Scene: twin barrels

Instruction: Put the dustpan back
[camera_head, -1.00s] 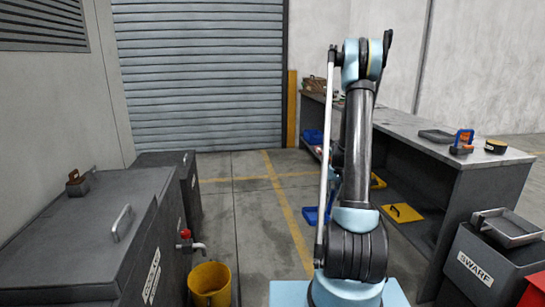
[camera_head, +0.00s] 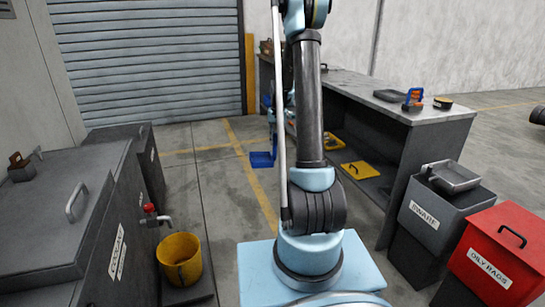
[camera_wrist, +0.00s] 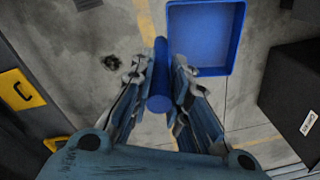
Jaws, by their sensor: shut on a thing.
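The dustpan is blue, with a square pan and a round handle. In the wrist view its pan (camera_wrist: 206,36) is at the top, right of centre, and its handle (camera_wrist: 159,98) runs between my fingers. My gripper (camera_wrist: 160,72) is shut on the handle. In the head view the dustpan's pan (camera_head: 262,159) shows left of my arm, in front of the long bench; my arm hides most of the gripper there. I cannot tell how far the pan is above the floor.
A long bench (camera_head: 420,112) stands right, with a yellow thing (camera_head: 359,170) on its lower shelf. A grey bin (camera_head: 432,215) and red bin (camera_head: 500,252) stand front right. A yellow bucket (camera_head: 180,258) and dark cabinets (camera_head: 60,215) are left. Floor between is clear.

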